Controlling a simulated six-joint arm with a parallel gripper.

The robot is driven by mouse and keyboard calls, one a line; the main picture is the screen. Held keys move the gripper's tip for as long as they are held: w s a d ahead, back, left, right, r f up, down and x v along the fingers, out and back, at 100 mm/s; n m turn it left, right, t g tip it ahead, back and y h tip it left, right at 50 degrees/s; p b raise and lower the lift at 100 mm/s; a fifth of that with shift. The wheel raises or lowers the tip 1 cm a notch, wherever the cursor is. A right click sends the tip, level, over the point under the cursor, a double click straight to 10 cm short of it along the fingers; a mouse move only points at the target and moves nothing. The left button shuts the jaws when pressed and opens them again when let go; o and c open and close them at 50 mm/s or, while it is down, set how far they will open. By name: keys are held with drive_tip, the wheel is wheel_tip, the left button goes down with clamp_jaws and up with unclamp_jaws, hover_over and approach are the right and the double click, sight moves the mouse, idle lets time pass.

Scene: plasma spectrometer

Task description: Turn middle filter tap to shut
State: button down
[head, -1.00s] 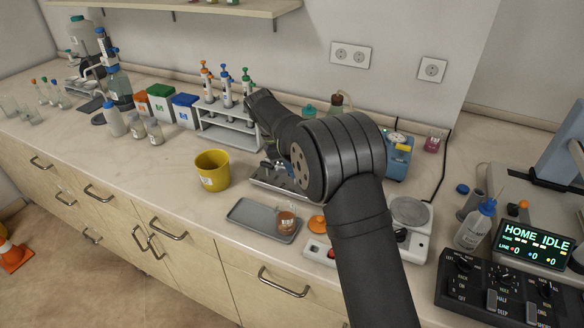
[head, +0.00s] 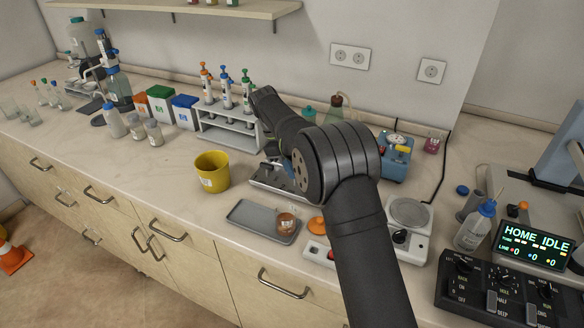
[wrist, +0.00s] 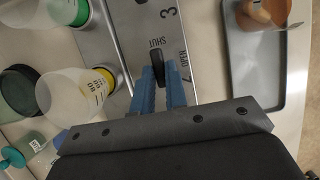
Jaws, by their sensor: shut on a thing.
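In the wrist view, my gripper (wrist: 161,82) has its two blue fingers closed around a black tap handle (wrist: 157,60). The handle stands on a grey metal panel (wrist: 120,40) and its upper end lies close to the printed word "SHUT". A large "3" is printed further along the panel, and another label beside the right finger is partly covered. The tap's base is hidden between the fingers. In the head view, the panel's metal base (head: 272,190) shows behind the grey tray, but my arm covers the fingers and the tap.
Clear cups with a green band (wrist: 62,14) and a yellow band (wrist: 75,95) stand close left of the panel. A grey tray (head: 250,218) with a small beaker (head: 286,222) lies in front. A yellow bucket (head: 212,172) and a syringe rack (head: 230,132) stand left.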

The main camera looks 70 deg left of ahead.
drive_tip(key=c, duration=1.4)
unclamp_jaws()
drive_tip(key=shift+c, duration=0.2)
drive_tip(key=shift+r, duration=0.1)
drive_tip(key=v, duration=0.7)
drive_tip(key=shift+s, duration=0.1)
drive_tip(key=x, duration=0.7)
drive_tip(key=shift+f, duration=0.2)
drive_tip(key=shift+n, duration=0.4)
